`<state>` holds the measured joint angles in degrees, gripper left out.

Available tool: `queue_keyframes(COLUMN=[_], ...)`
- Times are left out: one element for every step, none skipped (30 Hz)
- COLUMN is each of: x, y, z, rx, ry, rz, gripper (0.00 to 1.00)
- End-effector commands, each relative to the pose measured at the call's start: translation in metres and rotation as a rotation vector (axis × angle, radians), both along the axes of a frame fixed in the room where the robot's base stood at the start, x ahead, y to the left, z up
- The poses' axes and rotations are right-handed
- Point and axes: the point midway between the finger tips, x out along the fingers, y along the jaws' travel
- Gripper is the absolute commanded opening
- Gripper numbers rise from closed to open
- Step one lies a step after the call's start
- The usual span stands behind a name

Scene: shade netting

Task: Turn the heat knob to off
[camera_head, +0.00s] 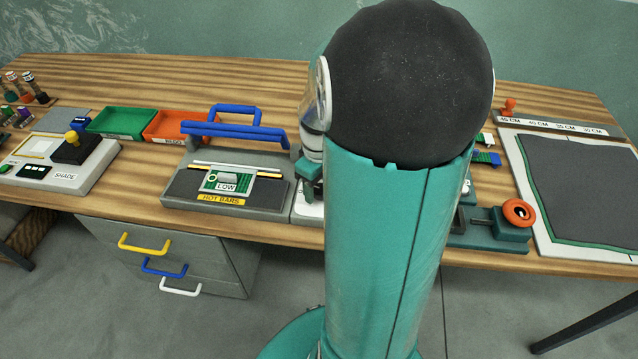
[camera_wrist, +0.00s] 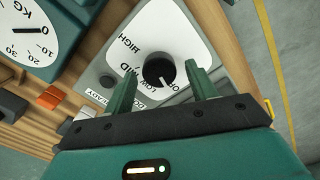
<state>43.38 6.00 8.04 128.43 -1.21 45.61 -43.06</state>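The heat knob (camera_wrist: 159,70) is a round black dial on a white plate (camera_wrist: 182,28) lettered HIGH, MID, LOW and OFF, in the wrist view. A small pale mark on the knob seems to face the OFF lettering, though it is too small to be sure. My gripper (camera_wrist: 162,75) is open, with one green finger on each side of the knob in the picture. I cannot tell whether the fingers touch it. In the head view my arm hides the knob and gripper; only a sliver of the white plate (camera_head: 308,207) shows.
A hot-bars unit (camera_head: 226,186) reading LOW, with a blue handle (camera_head: 232,130), stands left of my arm. A dial scale (camera_wrist: 30,27) and an orange switch (camera_wrist: 50,97) are near the knob. A teal device with an orange ring (camera_head: 518,213) stands right. Drawers are below the bench.

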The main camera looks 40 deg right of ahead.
Motion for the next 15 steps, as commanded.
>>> queue_keyframes(x=[0.000,0.000,0.000,0.000,0.000,0.000,0.001,0.001,0.001,0.001,0.001,0.001,0.001,0.001,0.001], y=[0.000,0.000,0.000,0.000,0.000,0.000,0.000,0.000,0.000,0.000,0.000,0.000,0.000,0.000,0.000], z=[0.000,0.000,0.000,0.001,0.002,0.004,0.007,0.010,0.015,0.020,0.025,0.033,0.040,0.047,0.056], rx=[0.000,0.000,0.000,0.000,0.000,-0.001,-0.002,-0.002,-0.002,-0.003,-0.003,-0.003,-0.004,-0.004,-0.004], ry=[0.000,0.000,0.000,0.000,0.000,-0.001,-0.002,-0.002,-0.002,-0.003,-0.003,-0.005,-0.005,-0.005,-0.005], rz=[0.000,0.000,0.000,0.000,-0.001,-0.001,-0.001,0.000,0.000,0.000,0.001,0.001,0.002,0.001,0.001], gripper=[0.57,0.57,0.57,0.57,0.57,0.57,0.57,0.57,0.57,0.57,0.57,0.57,0.57,0.57,0.57])
